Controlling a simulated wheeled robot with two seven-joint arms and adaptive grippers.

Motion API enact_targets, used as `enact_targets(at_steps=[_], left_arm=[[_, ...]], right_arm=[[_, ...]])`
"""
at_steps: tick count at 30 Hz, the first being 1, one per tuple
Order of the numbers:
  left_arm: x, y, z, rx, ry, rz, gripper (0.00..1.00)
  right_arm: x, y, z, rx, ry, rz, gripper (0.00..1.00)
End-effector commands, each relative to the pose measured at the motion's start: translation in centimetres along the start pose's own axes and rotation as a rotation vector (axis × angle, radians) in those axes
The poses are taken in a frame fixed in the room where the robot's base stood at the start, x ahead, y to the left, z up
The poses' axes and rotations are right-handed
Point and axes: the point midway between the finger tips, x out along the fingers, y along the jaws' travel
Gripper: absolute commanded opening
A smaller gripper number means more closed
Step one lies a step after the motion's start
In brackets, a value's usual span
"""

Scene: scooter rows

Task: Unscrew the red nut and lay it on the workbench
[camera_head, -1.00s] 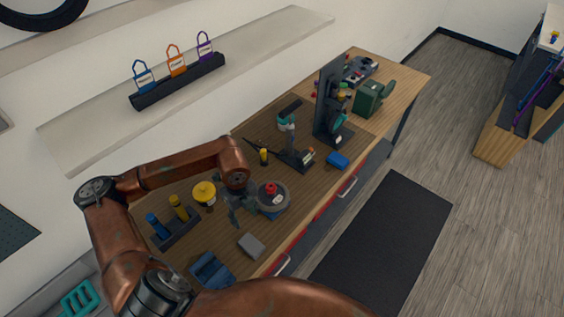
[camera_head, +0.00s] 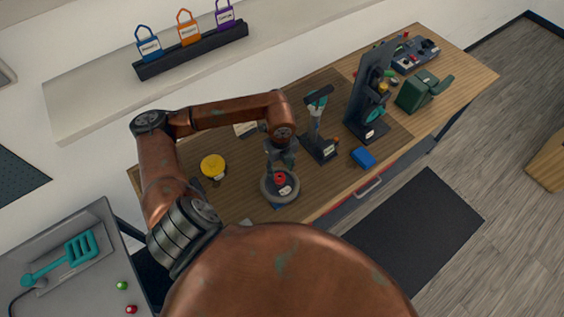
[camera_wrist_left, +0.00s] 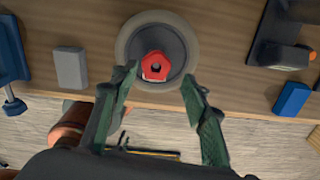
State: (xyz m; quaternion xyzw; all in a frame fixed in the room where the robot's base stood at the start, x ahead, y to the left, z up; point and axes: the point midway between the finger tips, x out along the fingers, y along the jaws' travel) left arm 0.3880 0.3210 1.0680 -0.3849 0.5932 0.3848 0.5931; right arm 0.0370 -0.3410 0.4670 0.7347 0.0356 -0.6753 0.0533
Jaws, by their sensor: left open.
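The red nut (camera_head: 280,178) sits at the centre of a round grey wheel-like fixture (camera_head: 268,194) on the wooden workbench (camera_head: 243,207). In the left wrist view the red nut (camera_wrist_left: 155,66) shows a dark hole in its middle and lies inside the round fixture (camera_wrist_left: 125,48). My left gripper (camera_head: 282,160) is just above and behind the nut in the head view. In the left wrist view its two green fingers (camera_wrist_left: 160,82) are spread apart, below the nut in the picture, with nothing between them. My right gripper is not in view.
A grey block (camera_wrist_left: 71,68) and a blue block (camera_wrist_left: 291,99) flank the fixture. A yellow round item (camera_head: 212,165) is left of it. A dark stand (camera_head: 321,147) and a tall dark press (camera_head: 368,98) stand to the right. The bench's front edge is close to the fixture.

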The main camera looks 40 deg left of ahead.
Motion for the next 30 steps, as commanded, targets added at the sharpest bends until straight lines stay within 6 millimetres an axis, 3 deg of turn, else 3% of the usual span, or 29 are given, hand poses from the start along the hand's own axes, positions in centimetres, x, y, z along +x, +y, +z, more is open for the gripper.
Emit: enact_targets(at_steps=[4, 9, 15, 21, 30], left_arm=[[2.2, 0.0, -0.1, 0.0, 0.003, 0.003, 0.43], [4.1, 0.0, 0.0, -0.001, 0.001, 0.001, 0.43], [5.0, 0.1, 0.0, -0.003, 0.001, 0.0, 0.43], [5.0, 0.1, 0.1, -0.003, 0.0, 0.0, 0.43], [4.9, 0.1, 0.1, -0.003, 0.0, -0.002, 0.22]], right_arm=[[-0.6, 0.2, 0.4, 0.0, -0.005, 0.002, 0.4], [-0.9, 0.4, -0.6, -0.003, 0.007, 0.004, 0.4], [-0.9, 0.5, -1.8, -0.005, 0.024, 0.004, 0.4], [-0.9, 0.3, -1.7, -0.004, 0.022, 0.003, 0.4], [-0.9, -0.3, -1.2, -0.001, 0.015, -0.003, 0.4]])
